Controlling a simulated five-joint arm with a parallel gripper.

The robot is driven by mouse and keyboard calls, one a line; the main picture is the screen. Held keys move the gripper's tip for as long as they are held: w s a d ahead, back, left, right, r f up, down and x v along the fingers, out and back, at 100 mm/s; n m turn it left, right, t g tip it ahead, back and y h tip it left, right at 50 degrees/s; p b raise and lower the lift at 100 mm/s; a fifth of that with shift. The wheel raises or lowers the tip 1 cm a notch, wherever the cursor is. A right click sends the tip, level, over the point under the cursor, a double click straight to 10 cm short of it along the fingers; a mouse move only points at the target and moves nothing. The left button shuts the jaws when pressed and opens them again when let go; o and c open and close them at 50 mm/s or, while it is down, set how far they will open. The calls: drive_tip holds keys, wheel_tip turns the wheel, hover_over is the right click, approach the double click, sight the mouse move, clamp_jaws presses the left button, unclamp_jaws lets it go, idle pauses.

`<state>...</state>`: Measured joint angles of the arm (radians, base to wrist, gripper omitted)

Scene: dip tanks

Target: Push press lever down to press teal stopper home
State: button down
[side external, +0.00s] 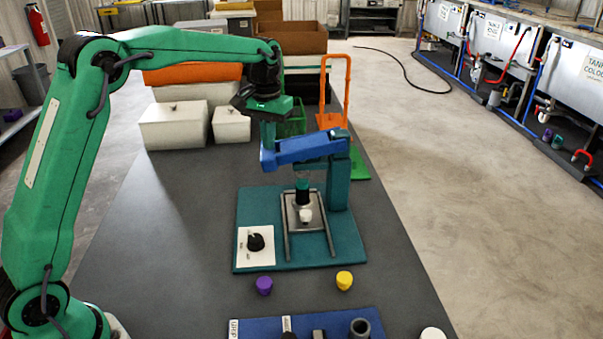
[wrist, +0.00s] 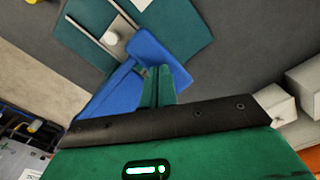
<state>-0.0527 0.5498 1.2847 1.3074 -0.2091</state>
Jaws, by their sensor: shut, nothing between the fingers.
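The press stands on a teal base plate (side external: 325,250) with a teal column at its back right. Its blue lever (side external: 305,149) runs from the column top to the left, nearly level, its left end slightly lower. Below it, a small teal stopper (side external: 302,184) sits on top of a dark upright piece over the metal plate. My gripper (side external: 268,145) is shut and empty, pointing down at the lever's left end. In the wrist view my fingers (wrist: 158,75) overlap the blue lever (wrist: 108,92); I cannot tell whether they touch it. The stopper is hidden there.
A white card with a black knob (side external: 256,242) lies on the base plate's left. A purple stopper (side external: 264,285) and yellow stopper (side external: 344,280) stand in front, before a blue rack (side external: 285,326). White boxes (side external: 174,125) and an orange frame (side external: 335,95) stand behind.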

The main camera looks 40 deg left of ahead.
wheel_tip(320, 180, up, 11)
idle(1.6)
idle(0.3)
drive_tip(key=s+d+r+m+t, duration=0.2)
drive_tip(key=s+r+t, duration=0.1)
drive_tip(key=s, duration=1.3)
drive_tip(key=s+f+t, duration=0.1)
drive_tip(key=s+f, duration=0.3)
drive_tip(key=s, duration=0.3)
drive_tip(key=s+f+m+t, duration=0.1)
drive_tip(key=s+f, duration=0.4)
drive_tip(key=s, duration=0.3)
drive_tip(key=shift+s+d+f+t, duration=0.2)
drive_tip(key=shift+d+t, duration=0.1)
drive_tip(key=shift+d, duration=0.1)
